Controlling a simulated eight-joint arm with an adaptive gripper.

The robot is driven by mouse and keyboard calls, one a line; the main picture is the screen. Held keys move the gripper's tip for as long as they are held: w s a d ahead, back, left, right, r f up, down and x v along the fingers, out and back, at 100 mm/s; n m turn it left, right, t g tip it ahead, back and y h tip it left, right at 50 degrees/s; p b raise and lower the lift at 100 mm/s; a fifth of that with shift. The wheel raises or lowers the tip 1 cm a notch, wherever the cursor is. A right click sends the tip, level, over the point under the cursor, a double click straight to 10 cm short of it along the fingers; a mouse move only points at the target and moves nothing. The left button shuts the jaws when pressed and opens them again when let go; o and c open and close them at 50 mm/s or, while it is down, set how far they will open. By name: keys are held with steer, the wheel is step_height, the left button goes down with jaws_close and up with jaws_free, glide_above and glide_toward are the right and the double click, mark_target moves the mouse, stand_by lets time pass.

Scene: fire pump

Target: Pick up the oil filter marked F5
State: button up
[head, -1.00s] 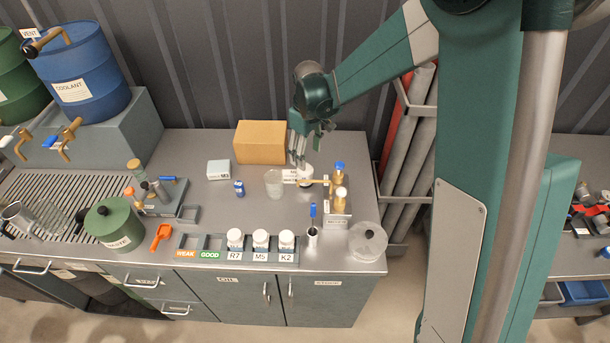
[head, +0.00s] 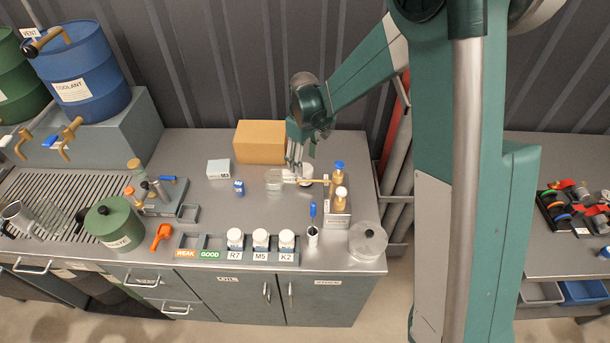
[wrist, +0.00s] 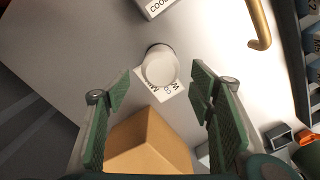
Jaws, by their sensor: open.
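I see no oil filter that I can read as F5 in either view. My gripper (head: 292,172) is over the back of the grey bench, right of the cardboard box. In the wrist view my gripper (wrist: 160,95) is open and empty, its green fingers spread wide. A round white cup (wrist: 161,66) on a printed card (wrist: 173,88) shows beyond and between the fingers, apart from them. The white cup also shows in the head view (head: 306,172).
A cardboard box (head: 261,142) stands near my gripper. A rack with labelled bottles (head: 260,240) lines the front edge. Another bench (head: 540,240) is at far right, with trays and coloured parts.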

mark_target(305, 167)
steer(key=shift+f, duration=0.2)
steer(key=shift+s+d+f, duration=0.1)
steer(key=shift+f, duration=1.2)
steer(key=shift+s+d+f, duration=0.1)
steer(key=shift+f, duration=1.15)
steer(key=shift+c, duration=0.2)
steer(key=c, duration=1.1)
